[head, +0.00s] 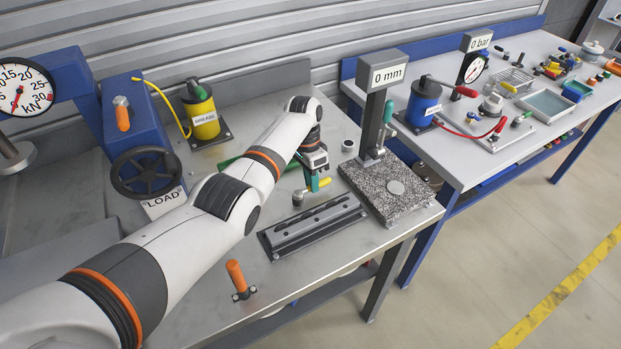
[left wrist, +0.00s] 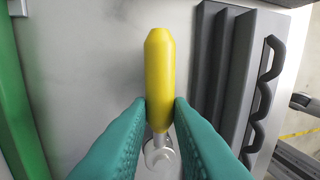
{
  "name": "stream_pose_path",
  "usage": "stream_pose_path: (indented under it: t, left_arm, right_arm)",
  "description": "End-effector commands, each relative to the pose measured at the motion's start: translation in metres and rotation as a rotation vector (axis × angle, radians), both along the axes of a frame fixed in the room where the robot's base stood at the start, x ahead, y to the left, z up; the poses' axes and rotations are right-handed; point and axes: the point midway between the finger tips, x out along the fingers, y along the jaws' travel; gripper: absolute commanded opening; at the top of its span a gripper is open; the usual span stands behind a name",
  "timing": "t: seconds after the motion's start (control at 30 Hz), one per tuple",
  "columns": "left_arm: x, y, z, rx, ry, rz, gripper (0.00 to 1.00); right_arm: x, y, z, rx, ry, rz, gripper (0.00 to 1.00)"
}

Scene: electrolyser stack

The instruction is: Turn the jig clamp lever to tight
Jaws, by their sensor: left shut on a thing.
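A lever with a yellow handle (left wrist: 159,65) and a round metal pivot (left wrist: 161,157) stands on the grey bench. In the head view its yellow handle (head: 320,184) shows just behind the grey slotted jig (head: 313,226). My left gripper (head: 314,183) reaches down to it, and its green fingers (left wrist: 160,112) are shut on the handle near its pivot end. In the left wrist view the handle points toward the top of the picture. The fingers partly hide the pivot. My right gripper is not in view.
A granite stand with a 0 mm display (head: 389,77) stands right of the gripper. A green bar (head: 231,162) lies behind my arm. An orange-handled lever (head: 237,276) stands near the front edge. The blue press (head: 130,125) and yellow grease can (head: 202,112) stand at the back left.

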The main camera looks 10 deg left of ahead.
Motion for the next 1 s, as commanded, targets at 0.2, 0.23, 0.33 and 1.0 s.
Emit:
stream_pose_path:
  t: [0.2,0.23,0.33,1.0]
  left_arm:
    - [-0.0004,-0.0023,0.0003,-0.002,-0.003,-0.035,0.0]
    - [-0.0005,-0.0024,0.0003,-0.002,-0.004,-0.037,0.0]
    - [-0.0006,-0.0025,0.0003,-0.002,-0.003,-0.041,0.0]
    - [-0.0008,-0.0017,0.0005,-0.002,-0.002,-0.037,0.41]
  right_arm:
    - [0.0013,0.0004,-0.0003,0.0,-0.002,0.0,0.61]
    - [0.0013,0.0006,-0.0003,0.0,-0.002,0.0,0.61]
    - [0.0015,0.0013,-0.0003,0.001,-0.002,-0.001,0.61]
    - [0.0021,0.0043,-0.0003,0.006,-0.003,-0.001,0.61]
